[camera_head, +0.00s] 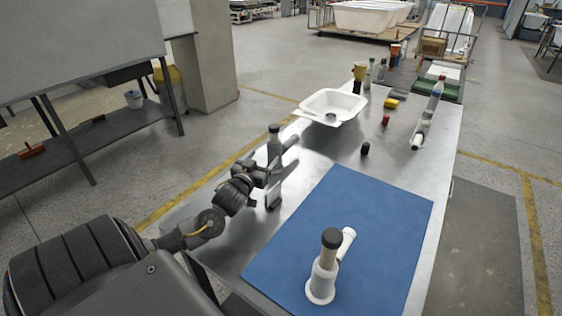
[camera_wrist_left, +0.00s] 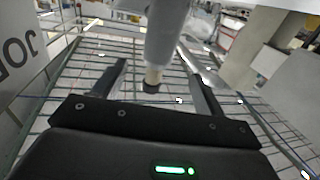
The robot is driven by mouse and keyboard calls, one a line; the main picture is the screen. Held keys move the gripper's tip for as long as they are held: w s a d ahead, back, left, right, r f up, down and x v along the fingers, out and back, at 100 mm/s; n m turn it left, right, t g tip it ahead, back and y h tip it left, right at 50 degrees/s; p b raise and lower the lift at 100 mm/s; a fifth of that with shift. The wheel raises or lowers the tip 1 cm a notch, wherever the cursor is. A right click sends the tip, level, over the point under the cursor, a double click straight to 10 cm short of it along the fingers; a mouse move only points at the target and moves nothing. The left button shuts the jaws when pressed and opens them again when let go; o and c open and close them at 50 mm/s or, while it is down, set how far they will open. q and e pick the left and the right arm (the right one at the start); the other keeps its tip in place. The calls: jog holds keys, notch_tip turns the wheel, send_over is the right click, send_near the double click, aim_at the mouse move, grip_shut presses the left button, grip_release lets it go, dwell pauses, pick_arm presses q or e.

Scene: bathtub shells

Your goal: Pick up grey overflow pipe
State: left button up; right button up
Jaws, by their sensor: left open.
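The grey overflow pipe (camera_head: 275,148) stands upright at the left edge of the metal table, with a dark cap on top. My left gripper (camera_head: 275,182) is beside it, fingers open and partly covering its lower part in the head view. In the left wrist view the grey pipe (camera_wrist_left: 165,40) lies between and beyond the two spread fingers of the left gripper (camera_wrist_left: 152,82). There is a gap on each side of it, so the jaws are not closed on it. My right gripper is not in view.
A blue mat (camera_head: 350,225) holds a white pipe with a black cap (camera_head: 324,275). A white basin (camera_head: 329,104) sits behind the grey pipe. A small black cap (camera_head: 365,149), a red cap (camera_head: 386,119) and a white pipe (camera_head: 420,137) stand to the right.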

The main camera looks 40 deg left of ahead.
aim_at(271, 148)
pick_arm(q)
jog(key=shift+w+a+r, duration=0.1)
jog(key=shift+w+r, duration=0.05)
jog(key=shift+w, duration=0.15)
jog(key=x, duration=0.5)
jog(key=shift+p, duration=0.35)
jog(key=shift+w+r, duration=0.15)
jog(key=shift+w, duration=0.1)
jog(key=p+x, duration=0.1)
jog(key=x, duration=0.2)
jog(key=shift+w, duration=0.35)
jog(key=shift+w+a, duration=0.15)
jog(key=shift+w, duration=0.35)
jog(key=c, duration=1.3)
jog(key=shift+c, duration=0.6)
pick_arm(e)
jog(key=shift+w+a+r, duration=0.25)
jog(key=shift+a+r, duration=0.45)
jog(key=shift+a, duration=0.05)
